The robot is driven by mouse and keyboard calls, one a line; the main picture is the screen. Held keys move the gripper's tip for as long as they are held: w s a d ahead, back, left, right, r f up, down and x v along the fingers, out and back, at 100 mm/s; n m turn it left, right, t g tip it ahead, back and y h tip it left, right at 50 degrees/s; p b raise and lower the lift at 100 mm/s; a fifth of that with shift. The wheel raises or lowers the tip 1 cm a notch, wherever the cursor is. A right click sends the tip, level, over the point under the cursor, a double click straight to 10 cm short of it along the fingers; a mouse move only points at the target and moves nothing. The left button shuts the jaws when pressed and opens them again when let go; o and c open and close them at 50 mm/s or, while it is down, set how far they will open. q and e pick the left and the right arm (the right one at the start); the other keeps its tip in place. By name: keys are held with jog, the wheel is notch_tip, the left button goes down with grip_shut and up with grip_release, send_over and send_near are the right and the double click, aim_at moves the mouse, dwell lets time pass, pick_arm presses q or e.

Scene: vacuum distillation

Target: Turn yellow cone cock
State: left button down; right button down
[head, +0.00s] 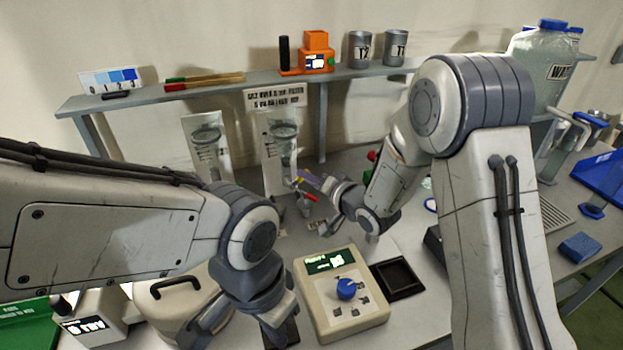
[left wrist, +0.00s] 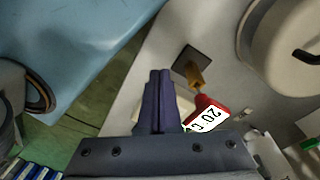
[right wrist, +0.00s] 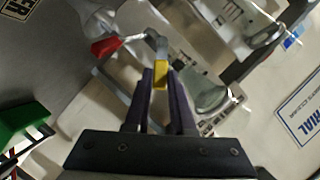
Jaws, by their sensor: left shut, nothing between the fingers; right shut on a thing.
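The yellow cone cock (right wrist: 161,75) is a small yellow handle on a glass piece, seen in the right wrist view. My right gripper (right wrist: 160,72) is shut on it, with one dark finger on each side. In the head view the right gripper (head: 308,180) reaches left to the yellow handle, in front of a flask-like glass piece (head: 283,135) on a white panel. A red handle (right wrist: 105,46) is just left of the yellow one. My left gripper (left wrist: 159,75) is shut and empty, its fingers together, low at the front of the table.
A beige control box with a blue knob (head: 347,289) stands at front centre. A white round-lidded vessel (head: 180,300) is left of it. A shelf (head: 240,88) along the wall carries an orange device (head: 316,60) and metal cups.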

jog(key=a+n+h+b, duration=0.1)
jog(key=n, duration=0.1)
jog(key=a+r+n+h+b, duration=0.1)
jog(key=n, duration=0.1)
jog(key=s+a+n+h+b, duration=0.1)
jog(key=n+h, duration=0.1)
jog(key=shift+a+r+b, duration=0.15)
jog(key=shift+r+b, duration=0.2)
jog(key=shift+s, duration=0.1)
dwell(0.5)
jog(key=c, duration=1)
grip_release()
jog(key=shift+t, duration=0.3)
jog(key=shift+c, duration=0.2)
jog(key=v, duration=1)
jog(key=shift+s+r+b, duration=0.2)
jog(key=shift+r+b, duration=0.05)
jog(key=shift+b, duration=0.2)
